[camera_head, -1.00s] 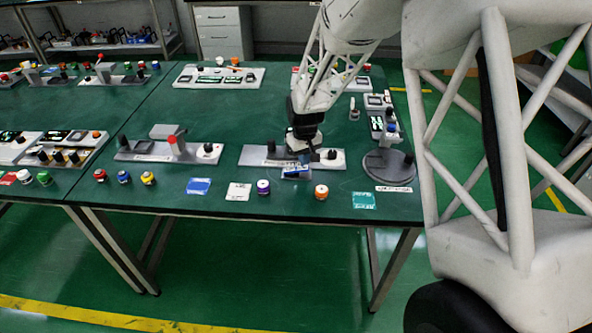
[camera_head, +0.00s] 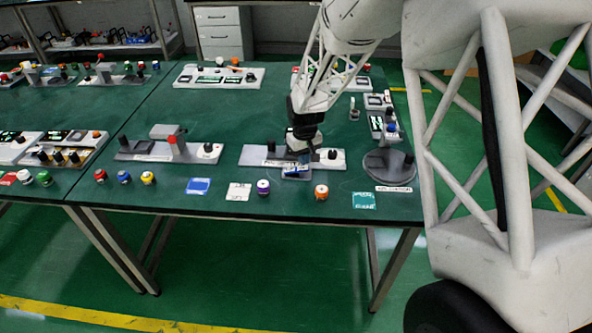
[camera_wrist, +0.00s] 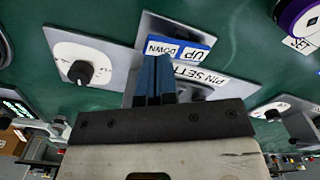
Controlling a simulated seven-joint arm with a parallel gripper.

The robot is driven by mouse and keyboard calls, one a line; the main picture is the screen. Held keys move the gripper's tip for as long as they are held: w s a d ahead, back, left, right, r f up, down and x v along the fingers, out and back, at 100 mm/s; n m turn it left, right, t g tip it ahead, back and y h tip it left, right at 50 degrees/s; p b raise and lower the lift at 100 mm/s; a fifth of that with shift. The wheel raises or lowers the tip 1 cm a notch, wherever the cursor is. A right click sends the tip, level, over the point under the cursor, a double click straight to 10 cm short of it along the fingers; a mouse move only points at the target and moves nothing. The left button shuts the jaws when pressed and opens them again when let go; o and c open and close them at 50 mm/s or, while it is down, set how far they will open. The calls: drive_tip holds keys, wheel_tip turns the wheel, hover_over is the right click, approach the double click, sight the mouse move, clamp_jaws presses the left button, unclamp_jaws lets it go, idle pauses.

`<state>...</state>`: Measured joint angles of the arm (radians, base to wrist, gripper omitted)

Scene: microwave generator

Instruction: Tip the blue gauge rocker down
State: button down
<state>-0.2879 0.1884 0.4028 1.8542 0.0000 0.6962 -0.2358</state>
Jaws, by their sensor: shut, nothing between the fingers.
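A blue piece marked UP and DOWN (camera_wrist: 180,50), which looks like the gauge rocker, sits on a grey plate in the wrist view. It also shows as a small blue and white patch (camera_head: 296,172) below my gripper in the head view. My gripper (camera_wrist: 155,62) is shut and empty, its fingertips at the DOWN side of the piece. Part of the piece is hidden behind the fingers. I cannot tell its tilt, or whether the fingertips touch it.
A white panel with a black knob (camera_wrist: 82,72) is left of the fingers. A round grey base (camera_head: 388,166) stands to the right. Bare green table lies between.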

sight(304, 168)
drive_tip(key=shift+f, duration=1.45)
idle(1.9)
drive_tip(key=shift+r, duration=3.5)
drive_tip(key=shift+r, duration=0.1)
